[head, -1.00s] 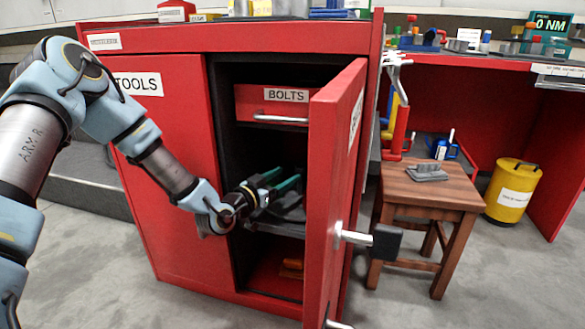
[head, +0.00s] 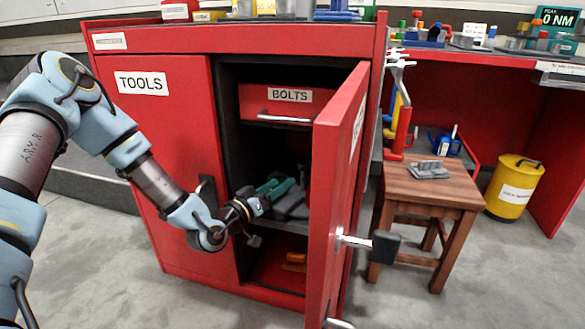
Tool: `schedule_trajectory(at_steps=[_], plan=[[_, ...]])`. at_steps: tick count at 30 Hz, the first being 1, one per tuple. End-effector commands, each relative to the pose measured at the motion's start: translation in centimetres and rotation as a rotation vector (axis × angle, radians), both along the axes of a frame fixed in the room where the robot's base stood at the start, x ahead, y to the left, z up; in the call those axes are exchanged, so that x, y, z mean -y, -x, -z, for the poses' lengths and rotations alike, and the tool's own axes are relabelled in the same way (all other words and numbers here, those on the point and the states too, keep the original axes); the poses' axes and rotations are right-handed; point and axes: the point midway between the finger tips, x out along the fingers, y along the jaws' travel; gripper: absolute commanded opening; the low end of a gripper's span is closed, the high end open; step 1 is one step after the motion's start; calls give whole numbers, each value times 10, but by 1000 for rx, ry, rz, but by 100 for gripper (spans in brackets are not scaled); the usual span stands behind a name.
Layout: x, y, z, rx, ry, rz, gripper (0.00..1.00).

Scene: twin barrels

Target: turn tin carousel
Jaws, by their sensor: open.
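My gripper (head: 280,186), with green fingers, is inside the open red cabinet (head: 180,225), above the middle shelf (head: 285,226). It is open, with its fingers nearly overlapping in this view. A dark grey object (head: 292,204) sits on that shelf just beyond and below the fingers. I cannot tell whether they touch it, or whether it is the tin carousel. The open right door (head: 330,190) and the shadow hide part of the shelf. No carousel shows clearly.
The open door with its handle (head: 355,240) sticks out right of my gripper. The BOLTS drawer (head: 285,104) is above, and the shut TOOLS door (head: 165,130) is at left. A wooden stool (head: 430,193) and yellow bin (head: 513,190) stand at right.

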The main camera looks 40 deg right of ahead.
Motion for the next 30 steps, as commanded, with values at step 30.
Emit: schedule_trajectory(at_steps=[30], plan=[[35,20,-5,-2540,1024,-75,68]])
